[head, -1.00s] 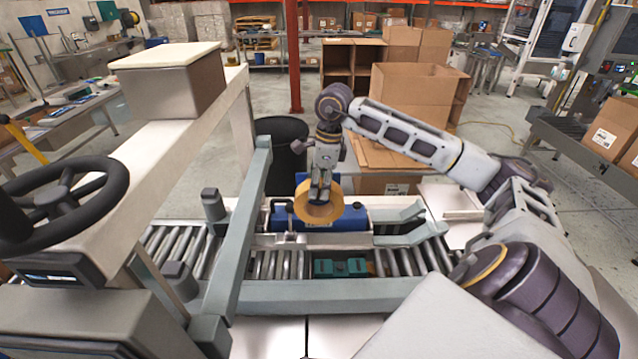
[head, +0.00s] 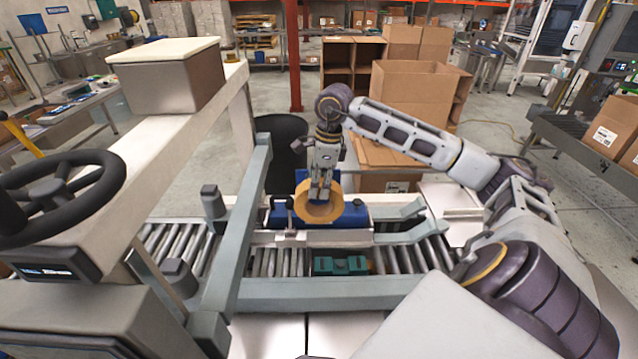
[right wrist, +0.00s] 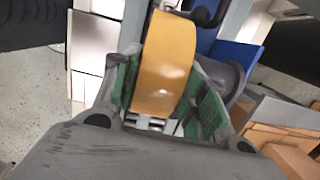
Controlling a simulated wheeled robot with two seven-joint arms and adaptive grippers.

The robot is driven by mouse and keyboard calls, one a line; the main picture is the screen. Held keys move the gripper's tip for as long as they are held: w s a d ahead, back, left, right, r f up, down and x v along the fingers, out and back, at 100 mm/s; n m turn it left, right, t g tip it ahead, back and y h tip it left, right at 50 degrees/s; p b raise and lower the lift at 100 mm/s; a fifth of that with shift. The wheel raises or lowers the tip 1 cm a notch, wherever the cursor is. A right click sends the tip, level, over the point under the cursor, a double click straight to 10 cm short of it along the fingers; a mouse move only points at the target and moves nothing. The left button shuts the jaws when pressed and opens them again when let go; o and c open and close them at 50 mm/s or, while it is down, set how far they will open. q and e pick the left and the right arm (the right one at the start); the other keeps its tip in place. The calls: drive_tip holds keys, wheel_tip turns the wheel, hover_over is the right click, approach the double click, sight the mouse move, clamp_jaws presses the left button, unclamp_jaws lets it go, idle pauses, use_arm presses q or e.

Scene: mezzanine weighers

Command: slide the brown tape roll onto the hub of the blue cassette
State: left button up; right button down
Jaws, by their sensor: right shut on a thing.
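The brown tape roll (head: 302,203) is a thick tan ring, held above the front of the blue cassette (head: 357,214) in the head view. My right gripper (head: 320,190) is shut on the roll's upper rim. In the right wrist view the roll (right wrist: 165,62) sits between the green-lined fingers (right wrist: 165,110). A grey spool-like round part (right wrist: 229,80), perhaps the hub, shows beside the roll, apart from its opening, in front of a blue panel (right wrist: 240,57). In the head view the roll and gripper hide the hub. My left gripper is out of view.
The cassette stands over a roller conveyor (head: 283,262) with grey rails. A small black-handled lever (head: 290,213) stands close left of the roll. Teal blocks (head: 340,265) lie on the near rollers. A black bin (head: 283,140) and an open carton (head: 415,95) stand behind.

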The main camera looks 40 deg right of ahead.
drive_tip(key=shift+f+b, duration=0.3)
drive_tip(key=shift+b, duration=0.05)
idle(0.9)
drive_tip(key=shift+w+d+p, duration=0.75)
drive_tip(key=shift+w+d, duration=0.15)
drive_tip(key=shift+w, duration=0.15)
idle(0.5)
drive_tip(key=shift+w+d+p, duration=1)
drive_tip(key=shift+w+d, duration=0.45)
drive_tip(key=shift+w, duration=0.3)
idle(0.4)
drive_tip(key=shift+f, duration=0.15)
idle(0.6)
drive_tip(key=c, duration=0.7)
unclamp_jaws()
